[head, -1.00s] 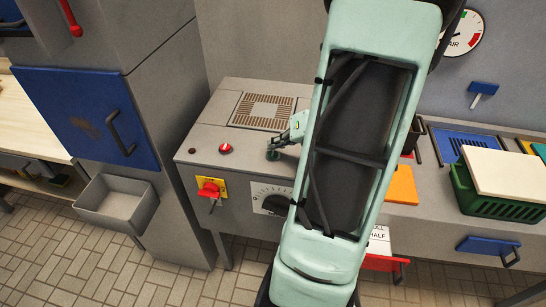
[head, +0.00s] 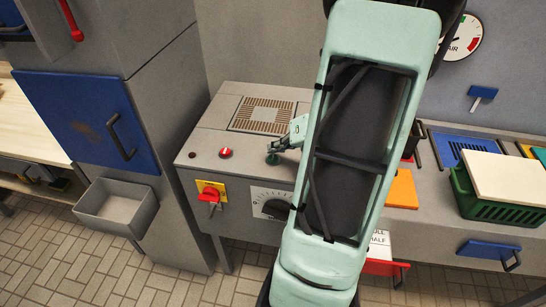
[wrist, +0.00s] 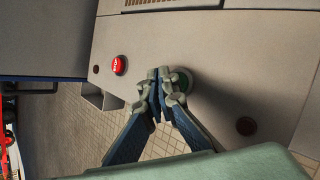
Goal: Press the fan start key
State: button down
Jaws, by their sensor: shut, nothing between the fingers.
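The green key (head: 272,160) sits on the grey console top, right of the red stop button (head: 225,152). In the wrist view the green key (wrist: 184,78) shows partly behind my fingertips, and the red button marked STOP (wrist: 119,65) is to their left. My gripper (head: 276,146) is shut and empty, its tips right at the green key. In the wrist view my gripper (wrist: 160,90) has its fingertips together and overlaps the key's left side. I cannot tell whether the tips touch the key. No label on the green key is readable.
A vent grille (head: 264,114) lies behind the keys. A red switch on a yellow plate (head: 211,193) and a black dial (head: 272,204) are on the console front. A grey cabinet with a blue door (head: 88,117) stands left. A green crate (head: 490,203) is at right.

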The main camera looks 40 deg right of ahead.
aim_at(275, 158)
dwell(0.3)
jog(key=shift+f, duration=0.4)
jog(key=shift+f+b, duration=0.5)
dwell(0.5)
jog(key=shift+r, duration=0.1)
jog(key=shift+r+p, duration=0.8)
jog(key=shift+p, duration=0.1)
notch_tip(275, 158, up, 5)
jog(key=p, duration=0.5)
jog(key=shift+r, duration=0.1)
